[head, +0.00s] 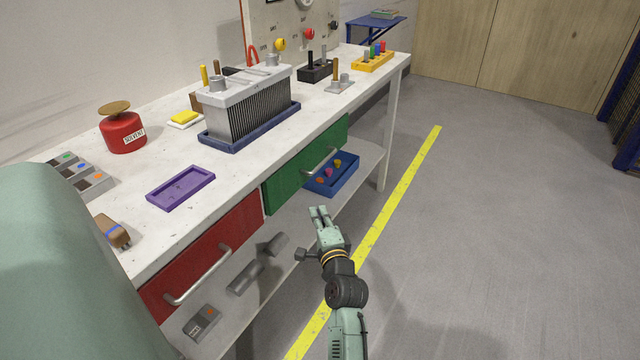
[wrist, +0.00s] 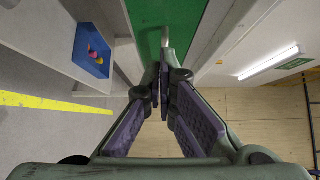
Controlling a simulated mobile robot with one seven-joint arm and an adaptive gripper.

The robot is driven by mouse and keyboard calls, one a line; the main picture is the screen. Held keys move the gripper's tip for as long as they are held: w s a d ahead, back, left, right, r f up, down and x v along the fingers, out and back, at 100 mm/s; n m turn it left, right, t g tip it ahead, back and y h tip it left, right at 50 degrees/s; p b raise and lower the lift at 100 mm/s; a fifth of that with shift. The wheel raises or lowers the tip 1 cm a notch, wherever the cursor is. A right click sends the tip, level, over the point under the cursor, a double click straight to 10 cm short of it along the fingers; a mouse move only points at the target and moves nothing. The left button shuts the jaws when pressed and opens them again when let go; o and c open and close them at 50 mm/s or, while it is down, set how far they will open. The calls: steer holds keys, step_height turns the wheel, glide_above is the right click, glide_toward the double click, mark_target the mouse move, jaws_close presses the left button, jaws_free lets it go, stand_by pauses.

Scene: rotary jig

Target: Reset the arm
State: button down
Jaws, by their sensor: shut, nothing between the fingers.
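My gripper (head: 319,212) is in front of the workbench, beside the green drawer and above the lower shelf level. It is shut and empty, and it points toward the bench. In the wrist view the fingertips (wrist: 163,78) meet near the middle, with the green drawer front (wrist: 160,25) and its pale handle beyond them. The fingers look apart from the handle, though the exact gap is hard to tell.
The white workbench (head: 235,175) carries a finned grey block (head: 245,110), a purple tray (head: 181,187) and a red solvent can (head: 123,133). Below are a red drawer (head: 205,258), a green drawer (head: 290,180) and a blue bin (head: 333,178). The floor right (head: 500,220) is clear.

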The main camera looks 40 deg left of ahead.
steer(key=shift+s+d, duration=0.2)
steer(key=shift+d, duration=0.1)
